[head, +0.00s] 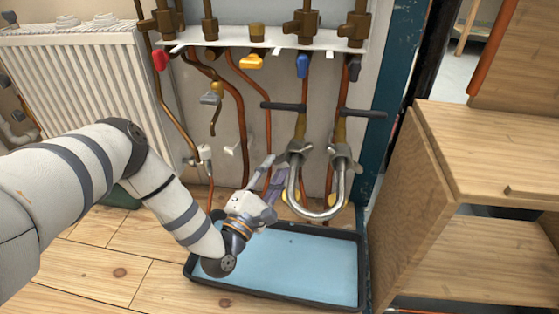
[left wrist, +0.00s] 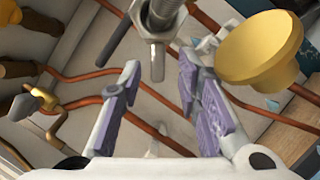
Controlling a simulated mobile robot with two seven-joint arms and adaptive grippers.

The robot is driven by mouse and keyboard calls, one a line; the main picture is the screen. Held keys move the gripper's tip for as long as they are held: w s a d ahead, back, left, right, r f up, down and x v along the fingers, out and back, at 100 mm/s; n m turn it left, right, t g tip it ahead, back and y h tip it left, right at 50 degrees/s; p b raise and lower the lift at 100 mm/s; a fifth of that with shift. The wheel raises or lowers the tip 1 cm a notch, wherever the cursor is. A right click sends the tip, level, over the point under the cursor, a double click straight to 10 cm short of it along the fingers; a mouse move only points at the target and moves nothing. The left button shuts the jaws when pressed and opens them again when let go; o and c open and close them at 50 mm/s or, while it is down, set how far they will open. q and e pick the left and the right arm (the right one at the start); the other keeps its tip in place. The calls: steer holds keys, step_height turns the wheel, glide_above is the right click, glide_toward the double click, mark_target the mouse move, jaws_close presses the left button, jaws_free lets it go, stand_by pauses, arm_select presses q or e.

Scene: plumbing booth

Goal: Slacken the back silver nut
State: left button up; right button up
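A silver U-shaped pipe (head: 318,213) hangs under two vertical lines, with a left silver nut (head: 298,148) and a right silver nut (head: 342,152) at its tops. I cannot tell for sure which is the back one. My left gripper (head: 272,178) is just left of the U-pipe, below the left nut. In the left wrist view my left gripper (left wrist: 161,68) is open with purple-padded fingers apart. A silver nut with a threaded end (left wrist: 156,58) shows beyond and between the fingertips; contact is not visible. My right gripper is not in view.
A blue tray with a black rim (head: 200,276) lies on the wood floor below. Copper pipes (head: 240,105) run behind. A yellow knob (left wrist: 258,50) is close to the right finger. A wooden cabinet (head: 425,200) stands right, a white radiator (head: 85,75) left.

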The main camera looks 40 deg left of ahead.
arm_select(q)
steer(key=v, duration=0.8)
steer(key=shift+s, duration=0.3)
steer(key=shift+f, duration=0.15)
